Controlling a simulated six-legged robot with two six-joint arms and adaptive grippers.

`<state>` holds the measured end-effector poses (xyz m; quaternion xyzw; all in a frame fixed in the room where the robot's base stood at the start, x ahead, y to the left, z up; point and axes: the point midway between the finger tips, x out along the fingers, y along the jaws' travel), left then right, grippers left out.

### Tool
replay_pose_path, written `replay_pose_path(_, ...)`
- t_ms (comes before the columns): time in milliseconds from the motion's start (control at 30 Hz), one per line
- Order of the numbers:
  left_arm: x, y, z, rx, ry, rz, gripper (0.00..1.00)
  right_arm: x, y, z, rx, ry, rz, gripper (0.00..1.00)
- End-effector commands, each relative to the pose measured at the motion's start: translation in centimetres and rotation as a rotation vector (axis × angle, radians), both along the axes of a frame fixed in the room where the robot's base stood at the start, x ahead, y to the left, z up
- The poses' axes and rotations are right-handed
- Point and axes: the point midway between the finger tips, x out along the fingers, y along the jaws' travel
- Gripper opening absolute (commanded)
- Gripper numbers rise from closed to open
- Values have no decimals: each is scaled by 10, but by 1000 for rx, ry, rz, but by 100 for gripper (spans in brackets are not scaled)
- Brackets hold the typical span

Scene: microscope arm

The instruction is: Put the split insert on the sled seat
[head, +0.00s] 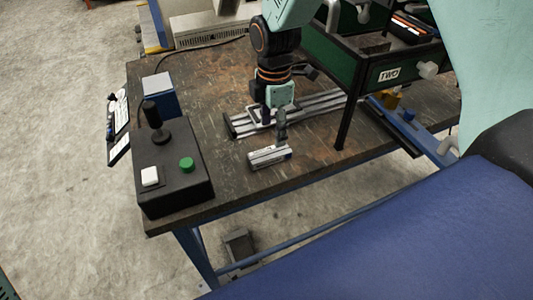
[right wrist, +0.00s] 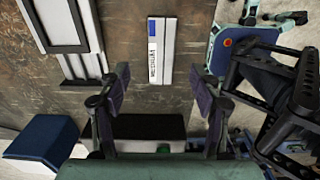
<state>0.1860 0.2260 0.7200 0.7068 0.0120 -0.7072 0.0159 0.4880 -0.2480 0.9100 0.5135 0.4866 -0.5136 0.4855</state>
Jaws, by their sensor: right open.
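The split insert is likely the pale grey block (head: 269,156) lying on the table near its front edge. In the right wrist view it is a long light block (right wrist: 157,50) with a blue and white label. The sled (head: 300,112) is a set of metal rails behind it, with a frame-like seat (head: 258,115). In the wrist view the seat (right wrist: 52,22) shows at the upper left, with nothing seen in it. My right gripper (right wrist: 159,78) is open and empty, its fingers on either side of the insert's near end in the picture. My left gripper is not in view.
A black control box (head: 178,182) with a green button and a joystick stands at the left front corner. A blue-sided box (head: 160,92) is behind it. A green rack (head: 388,73) marked TWO stands right of the sled, one black leg close to the insert.

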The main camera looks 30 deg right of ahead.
Motion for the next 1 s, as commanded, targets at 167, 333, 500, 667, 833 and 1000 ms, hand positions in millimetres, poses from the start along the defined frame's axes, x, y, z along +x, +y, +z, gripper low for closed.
replay_pose_path(167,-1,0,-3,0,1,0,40,-3,-1,-17,0,3,3,64)
replay_pose_path(333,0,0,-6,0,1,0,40,-4,0,-36,0,3,3,64)
replay_pose_path(500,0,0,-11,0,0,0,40,-4,6,-62,0,3,0,64)
replay_pose_path(667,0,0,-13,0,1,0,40,-3,6,-76,1,1,-1,64)
replay_pose_path(833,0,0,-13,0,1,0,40,-2,7,-77,0,0,-1,64)
replay_pose_path(1000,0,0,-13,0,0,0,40,-1,8,-77,0,0,-2,57)
